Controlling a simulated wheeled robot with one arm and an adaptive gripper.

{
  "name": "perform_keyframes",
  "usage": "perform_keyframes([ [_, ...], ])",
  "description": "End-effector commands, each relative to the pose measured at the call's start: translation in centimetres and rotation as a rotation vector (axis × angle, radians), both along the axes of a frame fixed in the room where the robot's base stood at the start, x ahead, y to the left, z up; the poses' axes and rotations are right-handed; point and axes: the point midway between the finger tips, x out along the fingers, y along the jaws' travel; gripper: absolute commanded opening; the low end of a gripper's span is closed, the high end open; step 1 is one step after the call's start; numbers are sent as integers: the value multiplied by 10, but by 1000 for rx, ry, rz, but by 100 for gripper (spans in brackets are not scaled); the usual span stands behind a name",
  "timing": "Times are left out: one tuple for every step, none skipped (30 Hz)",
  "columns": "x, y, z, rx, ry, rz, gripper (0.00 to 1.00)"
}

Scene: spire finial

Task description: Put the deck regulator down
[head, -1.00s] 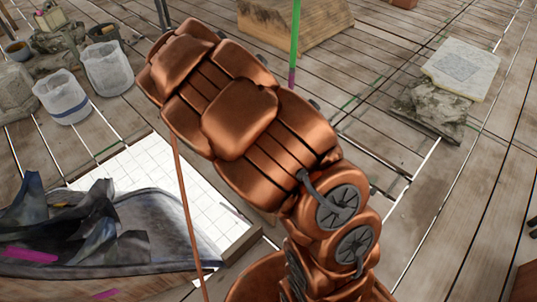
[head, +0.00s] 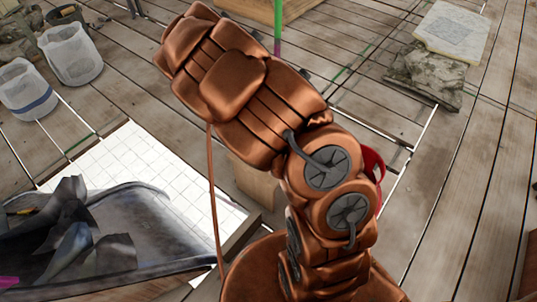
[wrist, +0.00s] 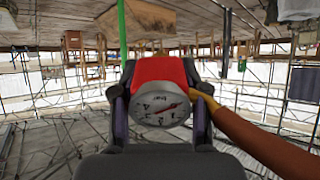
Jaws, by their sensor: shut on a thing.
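The deck regulator (wrist: 158,72) shows in the wrist view as a red body with a round white dial gauge (wrist: 162,108) marked "bar" facing the camera. My gripper (wrist: 157,88) is shut on it, with one dark finger along each side. The regulator hangs clear of any surface that I can make out. In the head view my copper arm hides my gripper. A red curved edge (head: 373,178) shows behind the arm there; I cannot tell whether it is the regulator.
A wooden block (head: 254,183) stands behind my arm. A white gridded sheet (head: 140,160) and a dark tray with crumpled material (head: 150,235) lie at left. White buckets (head: 72,55) stand upper left. A pale slab (head: 452,32) rests on stone upper right. Deck boards at right are clear.

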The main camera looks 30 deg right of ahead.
Motion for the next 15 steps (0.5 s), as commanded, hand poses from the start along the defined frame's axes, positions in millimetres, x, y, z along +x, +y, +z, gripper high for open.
perform_keyframes([
  [-7, -11, -34, 25, 46, -41, 0],
  [-13, -17, -49, 43, 80, -67, 0],
  [-21, -24, -66, 68, 119, -101, 0],
  [-27, -29, -80, 87, 151, -127, 0],
  [-32, -35, -93, 108, 180, -152, 0],
  [-40, -41, -110, 138, 220, -185, 0],
  [-46, -45, -124, 160, 250, -210, 0],
  [-53, -50, -137, 184, 279, -236, 0],
  [-63, -56, -155, 216, 321, -270, 0],
  [-70, -59, -168, 241, 347, -293, 0],
  [-77, -63, -180, 267, 374, -318, 0],
  [-86, -68, -196, 300, 408, -349, 0],
  [-93, -71, -207, 328, 429, -372, 0],
  [-101, -74, -219, 352, 455, -394, 0],
  [-110, -78, -234, 387, 482, -421, 0],
])
